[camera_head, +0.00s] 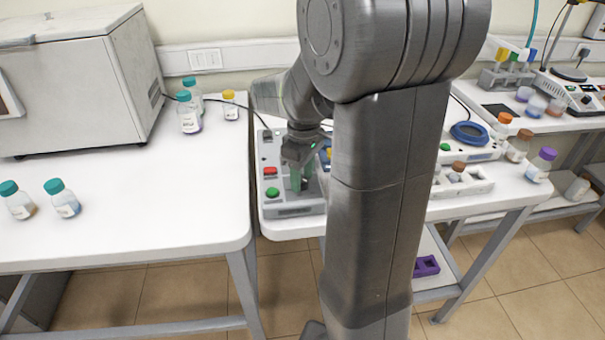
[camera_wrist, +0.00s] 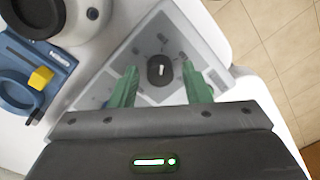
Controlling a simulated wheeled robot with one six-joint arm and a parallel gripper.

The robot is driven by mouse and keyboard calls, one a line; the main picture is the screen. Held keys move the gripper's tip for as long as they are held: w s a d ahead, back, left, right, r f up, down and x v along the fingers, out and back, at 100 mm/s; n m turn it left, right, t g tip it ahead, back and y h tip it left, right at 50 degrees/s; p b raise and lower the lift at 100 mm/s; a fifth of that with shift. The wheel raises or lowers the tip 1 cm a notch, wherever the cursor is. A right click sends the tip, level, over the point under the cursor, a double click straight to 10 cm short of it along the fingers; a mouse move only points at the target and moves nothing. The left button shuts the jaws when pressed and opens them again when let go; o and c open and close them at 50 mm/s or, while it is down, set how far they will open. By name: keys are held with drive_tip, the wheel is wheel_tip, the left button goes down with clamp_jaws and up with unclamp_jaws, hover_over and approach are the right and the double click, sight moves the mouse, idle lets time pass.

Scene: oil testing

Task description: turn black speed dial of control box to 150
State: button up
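The control box (camera_head: 287,209) is a grey unit with a red and a green button, near the front of the middle table. Its black speed dial (camera_wrist: 160,75) is round with a white mark, and shows in the wrist view. In the wrist view my gripper (camera_wrist: 161,84) is open, one finger on each side of the dial with a gap to both. I cannot tell how far the fingertips are above the box. The dial's scale is not readable.
A blue holder with a yellow part (camera_wrist: 40,78) sits beside the box in the wrist view. Capped bottles (camera_head: 188,118) stand on the left table near a large white machine (camera_head: 90,85). A white rack (camera_head: 462,183) and more bottles are on the right.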

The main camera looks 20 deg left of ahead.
drive_tip(key=c, duration=0.8)
drive_tip(key=shift+m, duration=0.4)
drive_tip(key=m+p, duration=0.1)
drive_tip(key=m, duration=0.3)
drive_tip(key=shift+r+m+p, duration=0.1)
drive_tip(key=shift+m+p, duration=0.25)
drive_tip(key=shift+m, duration=0.05)
drive_tip(key=m+p, duration=0.1)
drive_tip(key=m, duration=0.5)
drive_tip(key=o, duration=1)
